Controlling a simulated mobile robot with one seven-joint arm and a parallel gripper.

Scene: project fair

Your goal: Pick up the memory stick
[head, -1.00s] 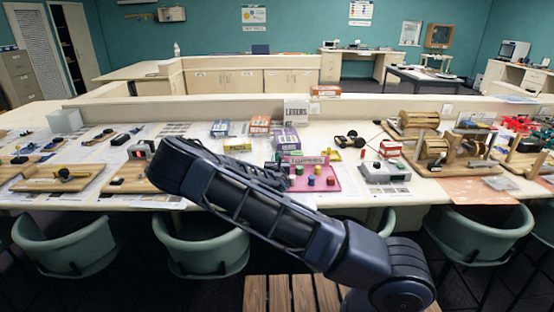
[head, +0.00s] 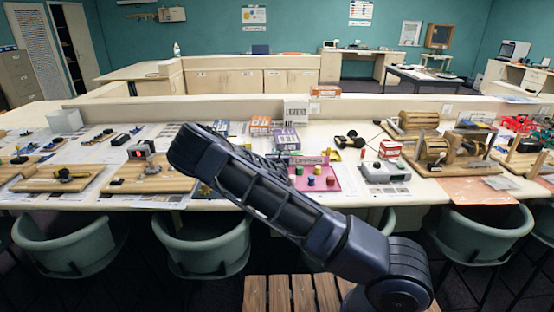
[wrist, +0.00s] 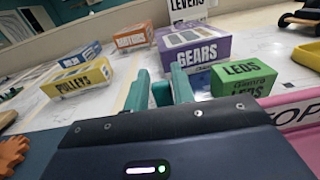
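I cannot make out a memory stick in either view; it may be hidden or too small to tell. The fingers point across the bench towards the purple GEARS box (wrist: 193,48). In the head view my arm hides the gripper and part of the bench.
The yellow PULLEYS box (wrist: 82,80) and orange box (wrist: 133,38) stand left of the fingers. A pink tray (head: 325,180) with small coloured pieces lies on the bench. Wooden boards (head: 58,178) lie left, wooden models (head: 440,150) right. Green chairs (head: 203,243) line the front edge.

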